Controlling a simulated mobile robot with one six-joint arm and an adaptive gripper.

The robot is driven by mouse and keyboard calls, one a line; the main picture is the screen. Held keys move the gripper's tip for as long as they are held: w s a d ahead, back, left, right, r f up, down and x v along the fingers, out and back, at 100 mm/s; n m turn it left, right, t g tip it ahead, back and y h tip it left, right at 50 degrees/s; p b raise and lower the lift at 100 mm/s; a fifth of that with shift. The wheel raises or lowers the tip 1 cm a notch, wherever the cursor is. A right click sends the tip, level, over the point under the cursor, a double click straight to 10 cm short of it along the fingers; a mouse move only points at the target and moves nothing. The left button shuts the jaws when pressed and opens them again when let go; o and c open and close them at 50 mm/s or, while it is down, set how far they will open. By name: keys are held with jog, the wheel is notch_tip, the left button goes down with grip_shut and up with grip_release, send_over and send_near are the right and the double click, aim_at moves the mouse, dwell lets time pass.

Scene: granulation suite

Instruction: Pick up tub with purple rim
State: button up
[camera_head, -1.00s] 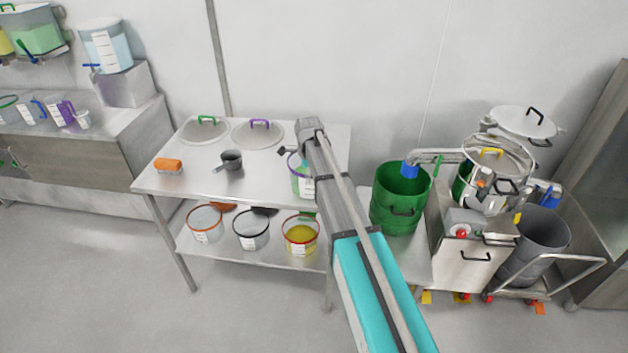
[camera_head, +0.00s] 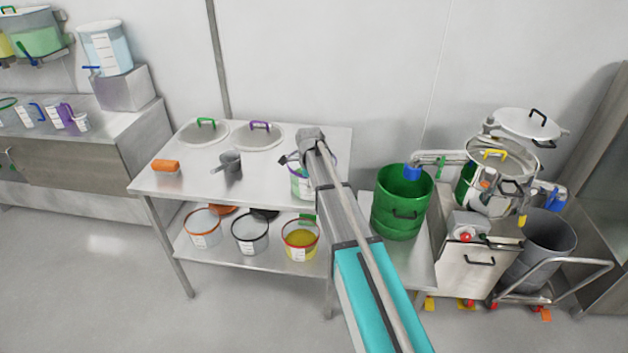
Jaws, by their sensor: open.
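The tub with the purple rim (camera_head: 299,184) stands on the right part of the steel table's top. It is clear with pale green contents and a white label. My arm covers its right side. My gripper (camera_head: 290,160) is open at the tub's rim, at its upper left. One dark finger shows to the left; the rest of the gripper is hidden behind my wrist. I cannot tell whether the fingers touch the tub.
The steel table (camera_head: 200,187) also holds a green-handled lid (camera_head: 203,133), a purple-handled lid (camera_head: 258,136), a grey scoop (camera_head: 230,162) and an orange brush (camera_head: 165,167). Several tubs stand on its lower shelf. A green drum (camera_head: 401,205) stands to the right.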

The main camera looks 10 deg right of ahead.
jog(key=shift+c, duration=0.3)
grip_shut()
dwell(0.5)
notch_tip(320, 180, up, 3)
jog(key=p, duration=0.3)
jog(key=shift+r, duration=0.1)
jog(key=s+r+p, duration=0.9)
jog(key=s+p, duration=0.1)
jog(key=s, duration=0.4)
jog(key=shift+r, duration=0.4)
jog(key=shift+d, duration=0.1)
